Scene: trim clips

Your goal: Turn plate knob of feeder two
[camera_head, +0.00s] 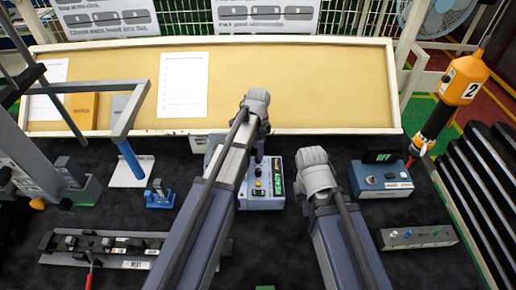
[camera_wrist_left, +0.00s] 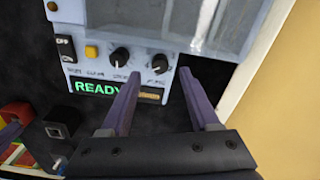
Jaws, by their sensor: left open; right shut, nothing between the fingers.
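A light blue feeder box (camera_head: 262,198) with a green READY display stands mid-table, partly hidden by my left arm. In the left wrist view, its panel (camera_wrist_left: 82,48) carries a yellow button and two black knobs, a left knob (camera_wrist_left: 118,58) and a right knob (camera_wrist_left: 160,64). My left gripper (camera_wrist_left: 159,76) is open; its purple fingertips lie either side of the right knob, and contact cannot be told. My right gripper (camera_head: 318,190) is shut and empty right of the box, mostly hidden by its wrist. I cannot read which unit is feeder two.
A blue box (camera_head: 382,182) with an OFF display stands to the right, with a grey button strip (camera_head: 418,238) before it. A grey frame on a blue post (camera_head: 131,160) and a strip of clips (camera_head: 105,247) are at left. A pinboard (camera_head: 285,85) closes the back.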

